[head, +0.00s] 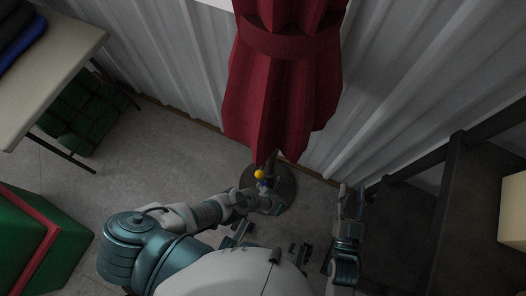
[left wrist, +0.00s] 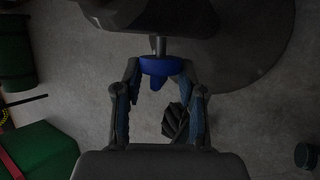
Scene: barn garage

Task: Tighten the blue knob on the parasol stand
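The blue knob (left wrist: 160,66) sits on a short grey shaft from the dark tube of the parasol stand (left wrist: 160,15). My left gripper (left wrist: 160,72) has one fingertip on each side of the knob. Its tips are at or very near the knob's edges; I cannot tell whether they press on it. In the head view the left gripper (head: 269,203) is low at the stand's round dark base (head: 287,182), and the knob is small there. The closed red parasol (head: 283,85) hangs above. My right gripper (head: 351,203) is open and empty, right of the stand.
A yellow ball-like knob (head: 259,174) shows just above my left gripper. A corrugated wall (head: 400,70) stands behind. A dark shelf (head: 465,190) is at right, a table (head: 50,65) at upper left, and a green box (head: 35,240) at lower left.

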